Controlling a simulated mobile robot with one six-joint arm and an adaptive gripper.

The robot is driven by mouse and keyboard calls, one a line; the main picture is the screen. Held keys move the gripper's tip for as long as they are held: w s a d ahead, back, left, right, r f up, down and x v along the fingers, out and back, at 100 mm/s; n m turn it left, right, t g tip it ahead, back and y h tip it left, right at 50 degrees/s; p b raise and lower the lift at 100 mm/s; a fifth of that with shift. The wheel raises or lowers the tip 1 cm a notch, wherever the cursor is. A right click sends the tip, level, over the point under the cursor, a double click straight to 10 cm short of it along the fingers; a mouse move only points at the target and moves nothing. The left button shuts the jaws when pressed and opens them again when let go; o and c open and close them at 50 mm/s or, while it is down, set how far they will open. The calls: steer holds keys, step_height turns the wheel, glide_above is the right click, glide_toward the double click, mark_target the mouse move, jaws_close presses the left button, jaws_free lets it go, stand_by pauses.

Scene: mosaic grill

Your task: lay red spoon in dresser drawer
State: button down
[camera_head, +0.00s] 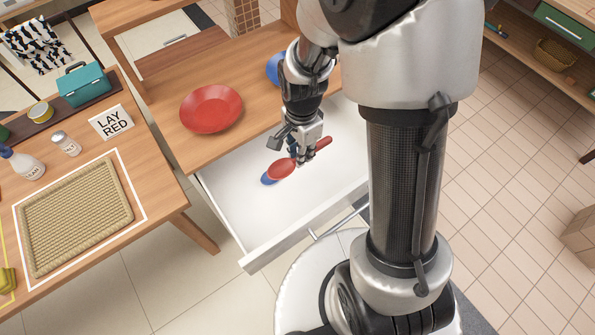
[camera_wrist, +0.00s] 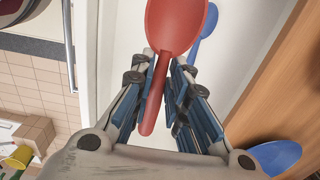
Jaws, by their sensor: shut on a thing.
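A red spoon (camera_head: 281,169) is held in my gripper (camera_head: 306,158), over the open white dresser drawer (camera_head: 244,220). In the wrist view the red spoon (camera_wrist: 177,25) has its handle between the two fingers of my gripper (camera_wrist: 166,68), with the bowl pointing away from the palm. A blue spoon (camera_wrist: 206,32) lies on the drawer floor; it also shows partly behind the red spoon in the head view (camera_head: 268,180). I cannot tell how far the red spoon is above the drawer floor.
The dresser top (camera_head: 170,120) behind the drawer bears a red plate (camera_head: 211,109) and a blue dish (camera_head: 274,69). A table at the left holds a woven mat (camera_head: 77,214), a sign reading "LAY RED" (camera_head: 112,122), a teal box (camera_head: 83,84) and bottles. The drawer's front left is bare.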

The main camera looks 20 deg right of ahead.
mark_target(301, 190)
step_height(301, 190, down, 19)
steer(key=b, duration=0.6)
steer(key=shift+w+d+f+b, duration=0.1)
steer(key=shift+f+b, duration=0.1)
steer(key=shift+b, duration=0.1)
steer(key=shift+f, duration=0.15)
steer(key=c, duration=1.6)
jaws_free()
steer(key=shift+o, duration=0.2)
